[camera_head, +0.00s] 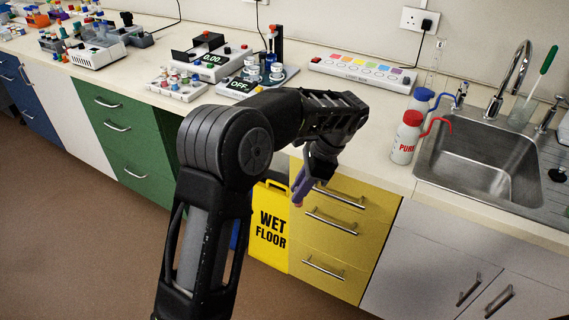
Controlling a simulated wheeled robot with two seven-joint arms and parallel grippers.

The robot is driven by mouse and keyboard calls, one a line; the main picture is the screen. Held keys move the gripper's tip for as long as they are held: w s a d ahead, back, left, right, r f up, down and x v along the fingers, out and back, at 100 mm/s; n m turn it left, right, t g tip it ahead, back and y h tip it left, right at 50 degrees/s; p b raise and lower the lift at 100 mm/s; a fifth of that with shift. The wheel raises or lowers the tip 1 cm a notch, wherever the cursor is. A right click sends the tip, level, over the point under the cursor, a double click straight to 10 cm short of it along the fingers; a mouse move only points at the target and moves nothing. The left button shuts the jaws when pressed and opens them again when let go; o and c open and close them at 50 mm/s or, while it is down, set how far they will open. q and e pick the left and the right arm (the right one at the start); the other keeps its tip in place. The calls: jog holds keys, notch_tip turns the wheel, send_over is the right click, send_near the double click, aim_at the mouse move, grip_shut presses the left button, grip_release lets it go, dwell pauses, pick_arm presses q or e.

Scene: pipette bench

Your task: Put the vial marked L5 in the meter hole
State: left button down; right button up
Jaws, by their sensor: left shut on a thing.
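My left gripper (302,186) hangs pointing down in front of the yellow drawers, below the counter's front edge. It is shut on a small purple and pink thing, too small and too covered to tell if it is a vial; no mark is readable. A grey-white meter (213,64) with a "0.00" display stands on the counter at the back; I cannot make out its hole. A white rack (176,88) with several colour-capped vials stands to its front left. The L5 mark cannot be read on any vial. My right gripper is out of view.
A device reading "OFF" (239,88) and a tray with blue-capped jars (275,72) stand right of the meter. A power strip (362,71), wash bottles (406,138) and a sink (486,168) are farther right. The counter (372,133) is clear before the strip.

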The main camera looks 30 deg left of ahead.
pick_arm(q)
jog(key=s+d+f+n+g+h, duration=0.1)
jog(key=d+f+n, duration=0.3)
jog(key=f, duration=0.4)
jog(key=s+d+f+n+g+h, duration=0.1)
jog(key=s+d+f+n+h, duration=0.1)
jog(key=d+f+n, duration=0.2)
notch_tip(320, 180, down, 4)
jog(key=n, duration=0.3)
jog(key=shift+d+h, duration=0.2)
jog(key=shift+h, duration=0.2)
